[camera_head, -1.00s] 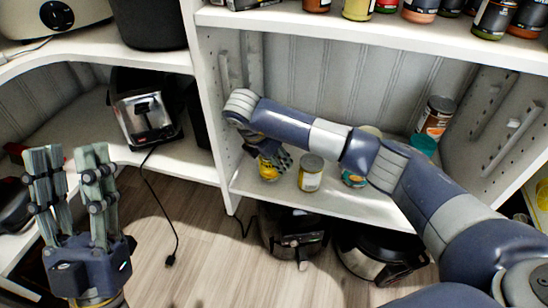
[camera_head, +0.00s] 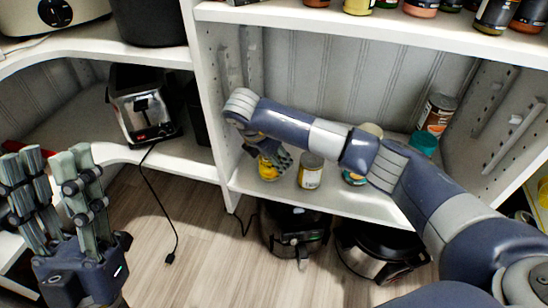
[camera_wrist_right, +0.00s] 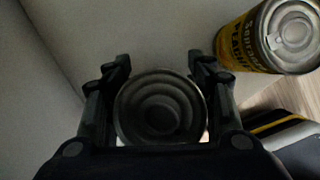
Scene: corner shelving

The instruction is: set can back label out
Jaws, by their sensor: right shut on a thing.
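My right gripper (camera_head: 268,150) is low in the middle shelf bay, near its left wall. It is shut on a yellow can (camera_head: 267,173), which is upright near the shelf's front edge. In the right wrist view the can's round ridged metal end (camera_wrist_right: 160,112) sits between the fingers of the right gripper (camera_wrist_right: 160,68). The can's label is hidden there, and I cannot tell whether its base touches the shelf. My left gripper (camera_head: 48,172) is open and empty at the far left, its two finger groups spread apart.
A yellow-labelled can (camera_head: 310,174) stands right of the held can; its label and lid also show in the right wrist view (camera_wrist_right: 245,42). Other cans (camera_head: 437,114) stand further right. A toaster (camera_head: 145,112) sits on the left shelf. Black appliances (camera_head: 292,232) stand on the floor below.

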